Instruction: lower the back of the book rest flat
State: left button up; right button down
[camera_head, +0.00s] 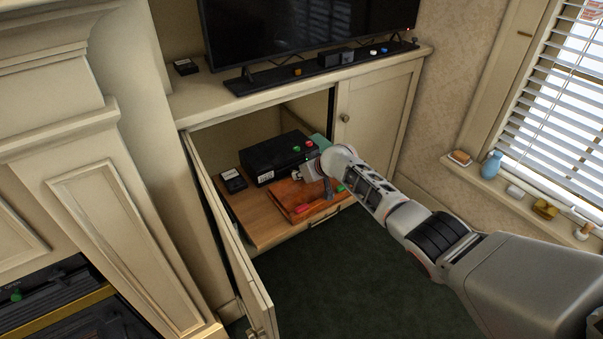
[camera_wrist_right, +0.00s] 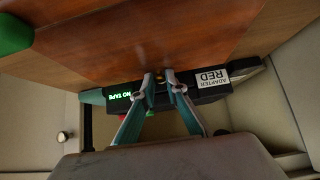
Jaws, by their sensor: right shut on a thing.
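The reddish-brown wooden book rest (camera_head: 288,198) is on the pull-out shelf inside the open cabinet. Its wooden panel (camera_wrist_right: 150,35) fills the upper part of the right wrist view. My right gripper (camera_head: 301,173) reaches in from the right to the rest's far side. In the right wrist view its fingertips (camera_wrist_right: 160,78) are close together at the panel's edge, around a small brass-coloured part. My arm hides part of the rest, and I cannot tell the back's exact tilt. My left gripper is not in view.
A black tape machine (camera_head: 275,158) stands just behind the rest; its "NO TAPE" display (camera_wrist_right: 120,96) shows in the wrist view. A small black box (camera_head: 232,181) sits left of it. The open cabinet door (camera_head: 232,245) bounds the left side.

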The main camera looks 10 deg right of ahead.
jog(key=shift+f, duration=0.3)
jog(key=c, duration=2)
grip_release()
jog(key=shift+c, duration=0.2)
jog(key=shift+r, duration=0.1)
jog(key=shift+r, duration=0.1)
jog(key=v, duration=1.1)
jog(key=shift+s+r, duration=0.25)
jog(key=shift+s, duration=0.05)
jog(key=shift+d, duration=0.1)
